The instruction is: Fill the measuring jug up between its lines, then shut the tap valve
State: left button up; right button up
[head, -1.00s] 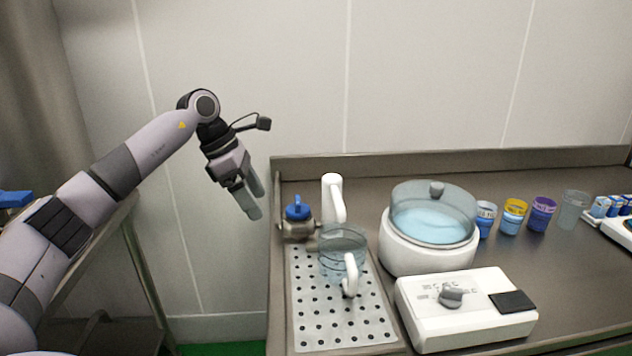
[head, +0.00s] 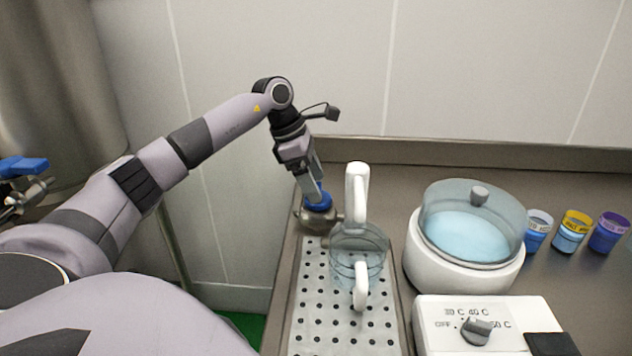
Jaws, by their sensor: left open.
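The clear measuring jug (head: 345,262) stands on the perforated drip tray (head: 312,325) under the white spout (head: 357,190). Its white handle (head: 361,286) points toward me. I cannot make out a liquid level in it. The tap valve has a blue knob (head: 319,202) on a metal body (head: 315,222) at the back left of the tray. My left gripper (head: 316,196) is open, pointing down, with its fingers at the blue knob; they partly hide it. I cannot tell whether they touch it. My right gripper is not in view.
A white warming bath (head: 462,262) with a clear lid stands right of the jug. In front of it is a white control box (head: 450,335) with a grey dial. The wall is close behind.

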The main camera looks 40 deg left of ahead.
pick_arm(q)
jog(key=shift+w+d+f, duration=0.15)
jog(key=shift+d+f, duration=0.05)
jog(key=shift+f, duration=0.4)
jog(key=shift+c, duration=0.3)
jog(key=c, duration=1)
